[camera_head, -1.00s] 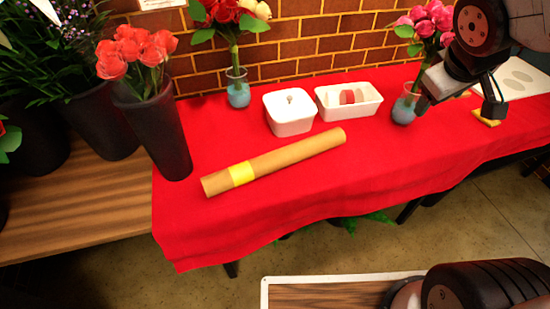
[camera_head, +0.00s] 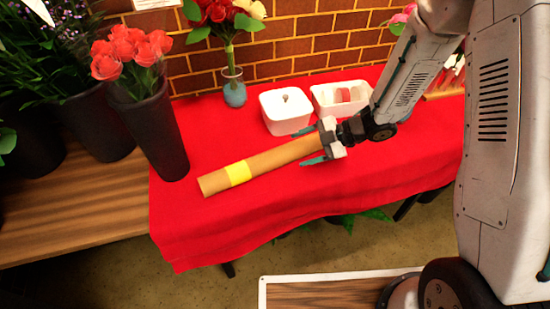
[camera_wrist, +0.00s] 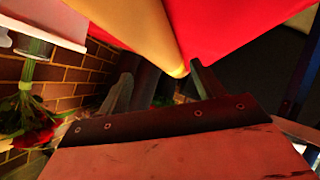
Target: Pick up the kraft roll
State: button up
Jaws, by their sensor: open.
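The kraft roll (camera_head: 272,160) is a long tan tube with a yellow band near its left end. It lies slantwise on the red tablecloth. My gripper (camera_head: 308,148) is at the roll's right end in the head view, with its fingers apart, one on the far side and one on the near side of the roll. The roll's right tip is hidden by my gripper. In the wrist view the roll (camera_wrist: 135,28) runs from the top edge down towards the fingers. I cannot tell whether the fingers touch it.
A white lidded box (camera_head: 286,110) and a white tray (camera_head: 338,98) stand just behind the roll. A dark bucket of orange-red roses (camera_head: 150,130) stands left of the roll. The red cloth (camera_head: 215,222) in front is clear.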

aim_at(283, 156)
jog(key=x, duration=0.8)
jog(key=shift+s+r, duration=0.1)
jog(key=shift+s, duration=0.05)
jog(key=c, duration=1.2)
